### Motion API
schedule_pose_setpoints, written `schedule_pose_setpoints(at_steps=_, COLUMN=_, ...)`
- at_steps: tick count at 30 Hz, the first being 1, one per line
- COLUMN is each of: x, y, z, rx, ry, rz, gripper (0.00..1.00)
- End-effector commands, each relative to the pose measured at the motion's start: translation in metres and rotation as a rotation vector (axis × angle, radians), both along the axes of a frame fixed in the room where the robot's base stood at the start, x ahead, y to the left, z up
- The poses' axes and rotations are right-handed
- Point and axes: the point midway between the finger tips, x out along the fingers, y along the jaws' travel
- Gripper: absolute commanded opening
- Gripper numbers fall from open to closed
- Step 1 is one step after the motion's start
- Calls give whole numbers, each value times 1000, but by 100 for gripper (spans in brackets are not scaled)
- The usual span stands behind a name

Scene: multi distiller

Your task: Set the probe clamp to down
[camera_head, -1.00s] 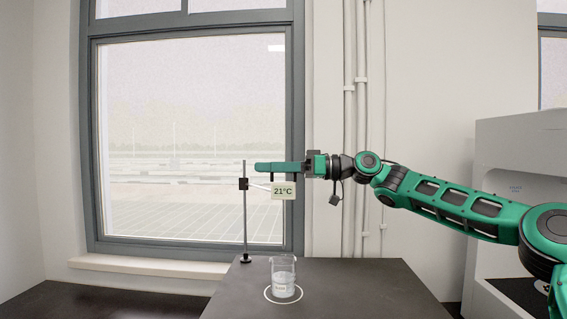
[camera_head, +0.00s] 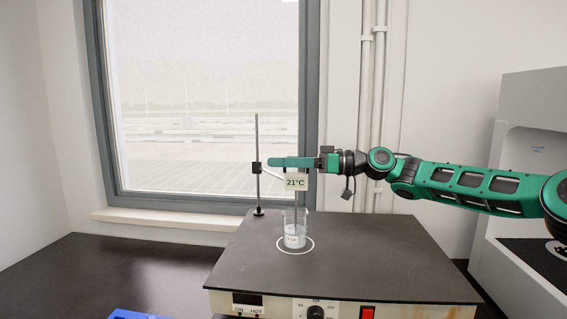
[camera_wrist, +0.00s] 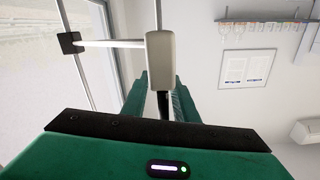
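In the wrist view the clamp block (camera_wrist: 69,43) is at upper left and the housing (camera_wrist: 160,62) is in the middle. My gripper (camera_head: 275,162) reaches in from the right at clamp height, just above the housing. In the wrist view my gripper's green fingers (camera_wrist: 160,95) stand apart, with a black stem between them. Contact with the stem is unclear.
A glass beaker (camera_head: 295,235) with pale contents stands below the probe on the dark-topped hotplate (camera_head: 350,262). The window (camera_head: 200,100) is behind the rod. A grey machine (camera_head: 530,170) stands at the right. A blue object (camera_head: 128,314) lies at the lower left.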

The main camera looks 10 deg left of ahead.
Motion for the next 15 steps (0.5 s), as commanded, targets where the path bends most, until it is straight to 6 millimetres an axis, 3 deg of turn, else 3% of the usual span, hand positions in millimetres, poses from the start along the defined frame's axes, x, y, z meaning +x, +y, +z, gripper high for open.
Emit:
schedule_pose_setpoints(at_steps=8, x=-1, y=-2, z=3, rx=3, ry=-4, rz=0, gripper=26)
schedule_pose_setpoints(at_steps=15, x=2, y=-34, z=3, rx=3, ry=-3, rz=-3, gripper=26)
